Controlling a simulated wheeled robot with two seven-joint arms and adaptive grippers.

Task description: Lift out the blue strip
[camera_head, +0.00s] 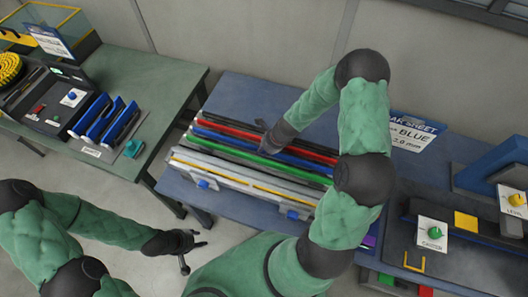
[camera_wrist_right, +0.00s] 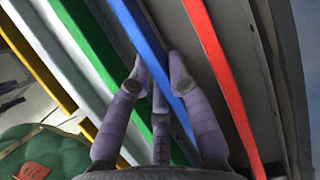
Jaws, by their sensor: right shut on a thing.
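The blue strip (camera_head: 308,164) lies in the rack of coloured strips (camera_head: 240,178), between the red strip (camera_head: 235,131) and the green strip (camera_head: 232,150). My right gripper (camera_head: 268,140) reaches down onto the rack and is shut on the blue strip. In the right wrist view the blue strip (camera_wrist_right: 140,32) runs between the gripper's fingers (camera_wrist_right: 158,68). Whether it is raised from its slot is hard to tell. My left gripper (camera_head: 194,254) is open and empty, low at the left, apart from the bench.
A yellow strip (camera_head: 235,182) lies towards the rack's near side. A green-topped table (camera_head: 165,85) stands at the left with blue upright holders (camera_head: 98,118).

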